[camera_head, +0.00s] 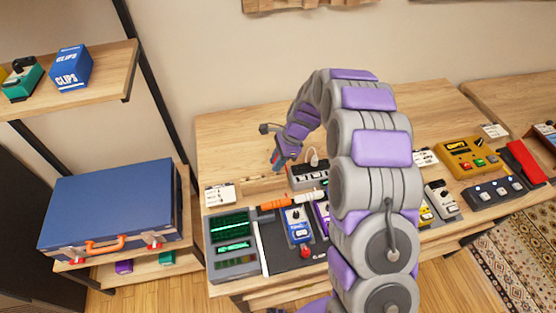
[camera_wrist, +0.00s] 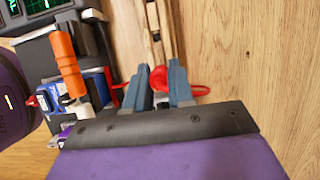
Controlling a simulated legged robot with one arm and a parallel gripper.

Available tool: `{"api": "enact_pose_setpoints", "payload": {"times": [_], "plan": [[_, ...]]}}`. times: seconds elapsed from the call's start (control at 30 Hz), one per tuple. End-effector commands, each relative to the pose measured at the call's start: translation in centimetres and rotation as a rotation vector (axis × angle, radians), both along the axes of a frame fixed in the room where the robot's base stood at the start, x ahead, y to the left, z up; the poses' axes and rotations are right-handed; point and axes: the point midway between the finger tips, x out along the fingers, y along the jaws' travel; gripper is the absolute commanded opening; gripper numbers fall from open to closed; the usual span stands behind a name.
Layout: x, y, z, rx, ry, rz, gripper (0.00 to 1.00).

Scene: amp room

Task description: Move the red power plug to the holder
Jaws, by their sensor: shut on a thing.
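My gripper (camera_wrist: 160,86) is shut on the red power plug (camera_wrist: 160,77), which shows between the two grey-blue fingers in the wrist view. A red cable (camera_wrist: 200,91) loops out to the right of the fingers. A slim wooden strip with dark slots (camera_wrist: 154,25) lies beyond the fingers in the wrist view. It may be the holder, but I cannot tell for sure.
A white plug (camera_head: 314,158) sits in the power strip. An orange tool (camera_wrist: 66,62) and a blue pedal (camera_head: 298,227) lie near the gripper. A green-screened device (camera_head: 232,238) stands at the desk's front left. The desk (camera_head: 228,140) is clear behind the gripper.

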Motion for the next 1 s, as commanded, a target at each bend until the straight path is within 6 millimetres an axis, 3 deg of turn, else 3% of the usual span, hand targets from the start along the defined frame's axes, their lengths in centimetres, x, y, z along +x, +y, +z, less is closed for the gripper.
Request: {"api": "enact_pose_setpoints", "payload": {"times": [1.0], "plan": [[0.00, -0.57, -0.09, 0.000, 0.000, 0.001, 0.00]]}}
